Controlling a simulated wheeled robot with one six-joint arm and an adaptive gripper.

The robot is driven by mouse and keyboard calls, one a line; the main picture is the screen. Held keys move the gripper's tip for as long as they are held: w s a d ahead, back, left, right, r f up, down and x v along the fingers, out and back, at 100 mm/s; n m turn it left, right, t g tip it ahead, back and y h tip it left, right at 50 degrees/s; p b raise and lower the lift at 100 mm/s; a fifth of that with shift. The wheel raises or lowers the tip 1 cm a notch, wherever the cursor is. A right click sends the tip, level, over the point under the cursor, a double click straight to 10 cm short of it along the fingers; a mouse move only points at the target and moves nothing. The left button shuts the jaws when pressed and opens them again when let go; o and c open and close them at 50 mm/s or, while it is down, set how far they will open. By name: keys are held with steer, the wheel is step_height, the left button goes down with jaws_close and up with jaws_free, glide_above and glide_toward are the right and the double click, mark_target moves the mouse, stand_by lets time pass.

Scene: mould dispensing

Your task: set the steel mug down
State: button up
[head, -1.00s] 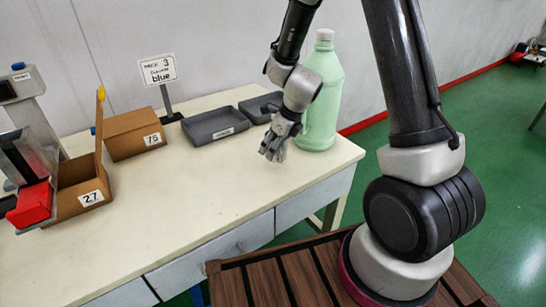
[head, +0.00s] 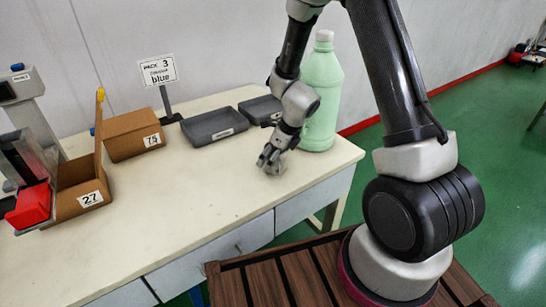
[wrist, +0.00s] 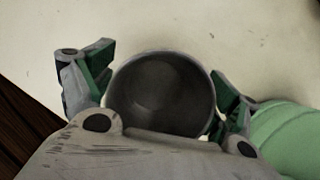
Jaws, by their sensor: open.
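The steel mug (wrist: 160,92) shows in the wrist view as a round dark opening with a grey rim, seen from above over the cream tabletop. My gripper (wrist: 162,84) is open, with a green-padded finger on each side of the mug. A narrow gap shows beside the left finger; at the right, I cannot tell whether pad and mug touch. In the head view my gripper (head: 270,163) is low over the table's right part, and its fingers largely hide the mug.
A green bottle (head: 321,95) stands close behind and right of my gripper. Two grey trays (head: 214,126) lie behind it. Cardboard boxes marked 75 (head: 133,133) and 27 (head: 85,195) and a red bin (head: 30,206) are at left. The table's middle and front (head: 190,195) are clear.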

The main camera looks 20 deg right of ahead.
steer(key=v, duration=1.2)
steer(key=shift+w+a, duration=0.1)
steer(key=s+d+r+n, duration=0.4)
steer(key=s+r+n, duration=0.4)
steer(key=r+n, duration=0.45)
steer(key=s+d+r+n+h, duration=0.1)
steer(key=s+d+r+n, duration=0.1)
steer(key=s+n, duration=0.3)
steer(key=s+d+r+n+h, duration=0.1)
steer(key=s+d+r+n, duration=0.2)
steer(key=s+n, duration=0.2)
steer(key=s+d+r+n+t+h, duration=0.1)
steer(key=s+d+r+n, duration=0.1)
steer(key=s+n, duration=0.3)
steer(key=shift+s+d+r, duration=0.2)
steer(key=shift+d+r, duration=0.05)
steer(key=shift+d, duration=0.35)
